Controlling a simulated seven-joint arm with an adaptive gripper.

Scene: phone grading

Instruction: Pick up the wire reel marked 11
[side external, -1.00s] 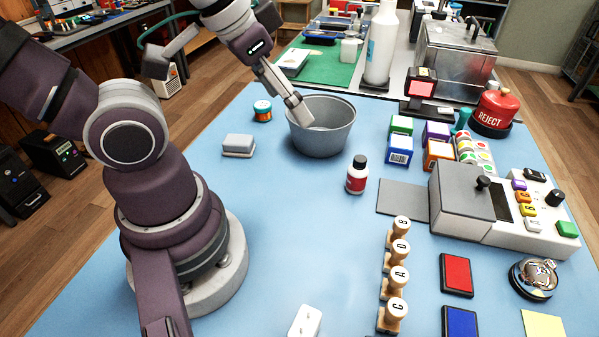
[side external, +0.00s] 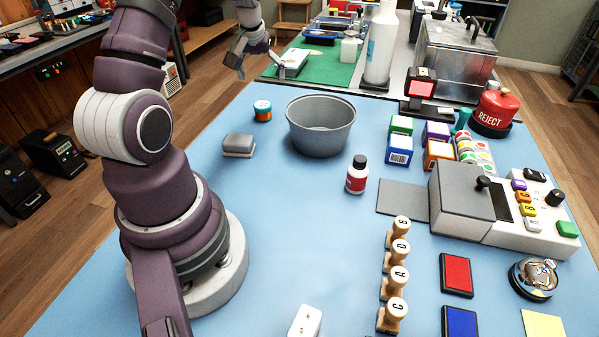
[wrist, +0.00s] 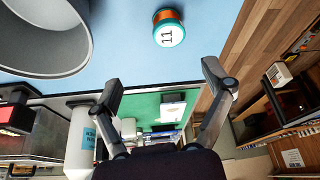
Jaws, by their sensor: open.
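The wire reel marked 11 (side external: 263,110) stands on the blue table, left of the grey bowl. It has a teal rim and an orange-brown winding. In the wrist view the reel (wrist: 169,30) shows its white top with the number 11, at the top centre, ahead of the fingers and apart from them. My gripper (wrist: 166,90) has its two fingers spread wide with nothing between them. In the side view my gripper (side external: 254,66) is beyond the reel and above it, near the table's far edge.
A grey bowl (side external: 320,128) stands close to the right of the reel. A grey block (side external: 239,145) lies nearer and to the left. A white bottle (side external: 380,45) stands on the farther bench by a green mat (side external: 338,71). The blue table around the reel is clear.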

